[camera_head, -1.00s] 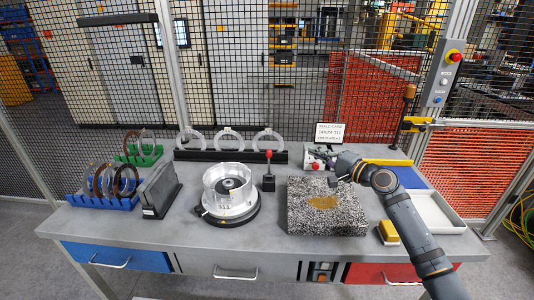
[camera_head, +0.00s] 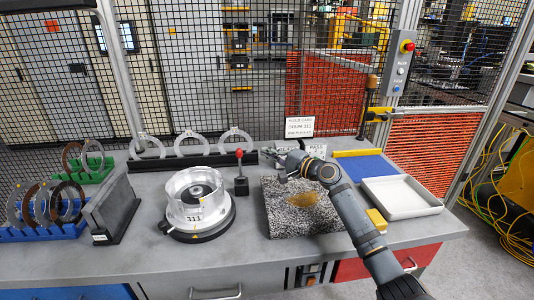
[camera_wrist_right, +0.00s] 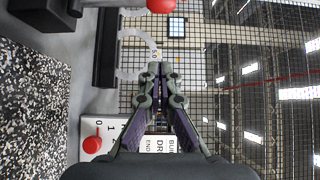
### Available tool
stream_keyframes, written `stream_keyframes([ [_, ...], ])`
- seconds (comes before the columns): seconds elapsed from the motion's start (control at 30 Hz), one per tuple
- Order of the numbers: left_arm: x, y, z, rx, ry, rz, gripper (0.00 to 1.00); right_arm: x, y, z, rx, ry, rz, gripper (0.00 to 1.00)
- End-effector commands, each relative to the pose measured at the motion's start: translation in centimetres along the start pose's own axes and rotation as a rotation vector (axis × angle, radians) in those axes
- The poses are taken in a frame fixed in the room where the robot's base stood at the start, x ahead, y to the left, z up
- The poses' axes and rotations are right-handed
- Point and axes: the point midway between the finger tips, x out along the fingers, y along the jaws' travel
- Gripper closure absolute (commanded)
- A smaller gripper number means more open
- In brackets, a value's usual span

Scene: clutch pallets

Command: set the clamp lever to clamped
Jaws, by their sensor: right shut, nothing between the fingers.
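The clamp lever appears to be the red-knobbed lever (camera_head: 240,157) on a small black base (camera_head: 241,186), between the clear-walled round fixture (camera_head: 194,200) and the speckled stone block (camera_head: 300,205). In the head view its stem looks about upright. In the right wrist view its red knob (camera_wrist_right: 160,5) is cut by the top edge, with the black base (camera_wrist_right: 45,14) at top left. My right gripper (camera_head: 268,153) is shut and empty, just right of the lever and apart from it; its closed fingers show in the wrist view (camera_wrist_right: 154,70). My left gripper is out of view.
A black rail with several pale rings (camera_head: 190,160) stands behind. A sign (camera_head: 299,127) stands behind my right gripper. A white plate with a red knob (camera_wrist_right: 92,145) shows in the wrist view. A white tray (camera_head: 402,196) and blue mat (camera_head: 367,167) lie right.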

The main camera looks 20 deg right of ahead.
Motion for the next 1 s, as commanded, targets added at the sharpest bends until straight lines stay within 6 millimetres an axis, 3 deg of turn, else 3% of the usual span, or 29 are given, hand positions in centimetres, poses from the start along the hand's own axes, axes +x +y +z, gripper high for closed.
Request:
stream_keyframes([
  [0.1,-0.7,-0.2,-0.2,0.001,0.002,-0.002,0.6,2.7,-0.4,0.1,0.006,-0.002,-0.003,1.0],
  [0.37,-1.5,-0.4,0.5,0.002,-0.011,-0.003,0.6,7.1,-0.3,0.3,0.003,-0.003,0.0,1.0],
  [0.63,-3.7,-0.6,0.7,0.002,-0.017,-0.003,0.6,5.7,-0.2,3.4,-0.001,-0.001,0.003,1.0],
  [1.0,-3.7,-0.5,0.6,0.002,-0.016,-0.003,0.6,5.5,0.0,3.8,0.0,0.0,0.001,1.0],
])
